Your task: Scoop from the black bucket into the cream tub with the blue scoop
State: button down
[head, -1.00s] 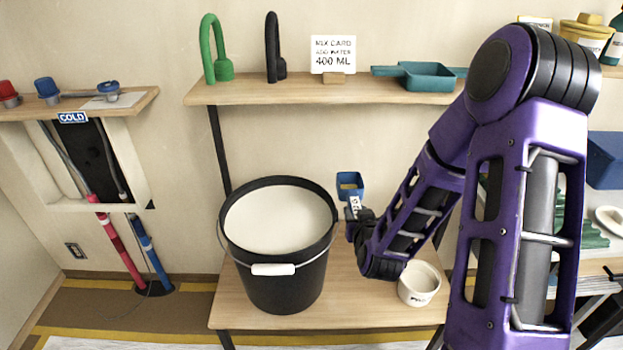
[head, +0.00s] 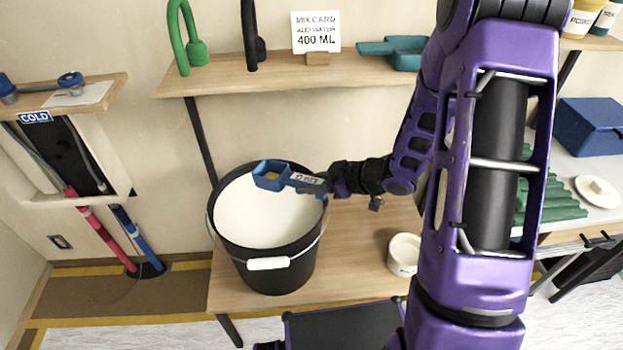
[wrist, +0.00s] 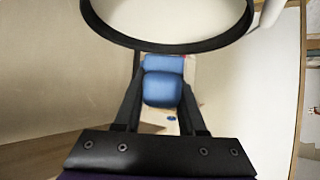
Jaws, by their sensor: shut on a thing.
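The black bucket (head: 268,274) stands on the low wooden bench, filled near its rim with a white substance (head: 258,218). The blue scoop (head: 268,181) is over the bucket's back right part, above the white surface. My gripper (head: 331,184) is shut on the scoop's handle, which carries a light label, to the right of the scoop head. In the wrist view, blue parts of the scoop (wrist: 163,88) show between the fingers, with the bucket's black rim (wrist: 170,46) beyond. The cream tub (head: 403,255) stands on the bench, right of the bucket. Its inside is mostly hidden from here.
Bench space between bucket and tub is clear.

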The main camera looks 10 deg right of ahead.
jog(key=shift+s+f, duration=0.15)
jog(key=shift+s, duration=0.1)
notch_tip(320, 180, down, 9)
jog(key=w+a+g+h+b, duration=0.1)
jog(key=a+b, duration=0.1)
jog(key=b, duration=0.2)
jog(key=shift+w+a+g+b, duration=0.2)
jog(key=shift+w+g+b, duration=0.1)
jog(key=shift+w, duration=0.1)
jog(key=shift+f, duration=0.15)
dwell(1.1)
jog(key=shift+s+d+r+t+y+p, duration=0.2)
jog(key=shift+r+t+y+p, duration=0.25)
jog(key=shift+r, duration=0.85)
jog(key=shift+s+d+r+t+y+p, duration=0.15)
jog(key=shift+d+r+t+y+p, duration=0.3)
jog(key=shift+r, duration=0.8)
jog(key=shift+s+d+r+t+y+p, duration=0.1)
jog(key=shift+s+r+t+y+p, duration=0.15)
jog(key=shift+r+y, duration=0.7)
